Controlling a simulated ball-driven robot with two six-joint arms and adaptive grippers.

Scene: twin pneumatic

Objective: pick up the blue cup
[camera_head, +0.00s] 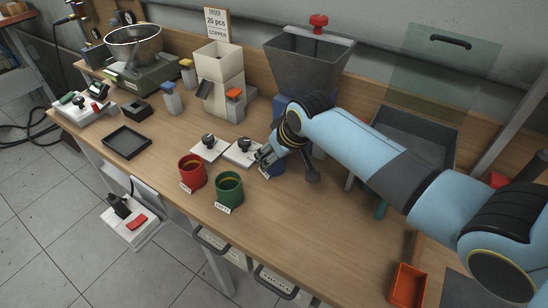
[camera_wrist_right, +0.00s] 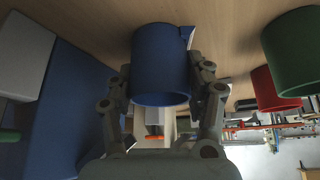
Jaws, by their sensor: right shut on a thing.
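The blue cup (camera_wrist_right: 160,60) sits between the two fingers of my right gripper (camera_wrist_right: 163,90) in the right wrist view, with a finger against each side. In the head view only a small part of the blue cup (camera_head: 278,171) shows; my right gripper (camera_head: 266,157) and wrist hide the rest. The gripper is shut on the cup. I cannot tell whether the cup touches the table or is just above it. My left gripper is in neither view.
A red cup (camera_head: 192,174) and a green cup (camera_head: 229,189) stand left of my right gripper. White switch boxes (camera_head: 207,148) lie behind them. A grey hopper (camera_head: 305,62) stands behind my arm. The wooden table (camera_head: 300,225) is clear in front.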

